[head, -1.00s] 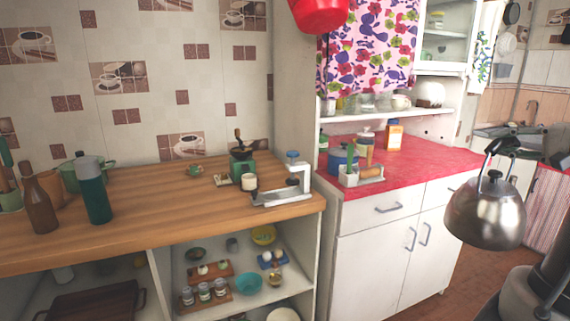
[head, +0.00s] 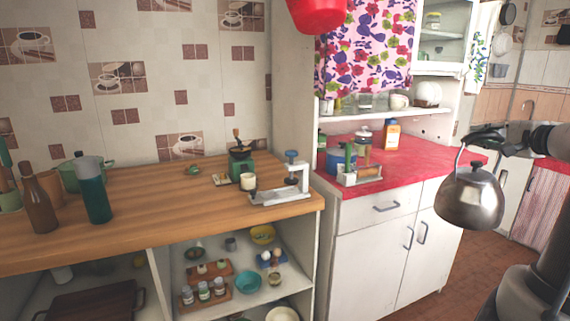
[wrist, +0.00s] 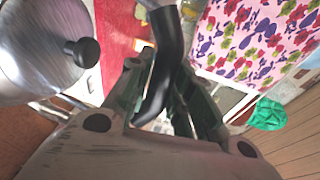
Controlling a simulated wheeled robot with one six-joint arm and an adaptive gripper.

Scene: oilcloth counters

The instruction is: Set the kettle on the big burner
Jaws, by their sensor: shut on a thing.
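A shiny steel kettle (head: 470,203) with a black lid knob hangs in the air at the right of the head view, in front of the red-topped cabinet. My gripper (head: 486,140) is above it, shut on its dark handle. In the wrist view, the black handle grip (wrist: 165,65) passes between the fingers of my gripper (wrist: 165,90), and the kettle's body and lid (wrist: 45,45) fill the upper left. I cannot make out a big burner in either view.
The red counter (head: 430,160) holds a blue pot (head: 341,160), jars and a white caddy. The wooden counter (head: 150,200) on the left holds bottles, a grinder and a metal stand. A sink area (head: 520,135) is at the back right.

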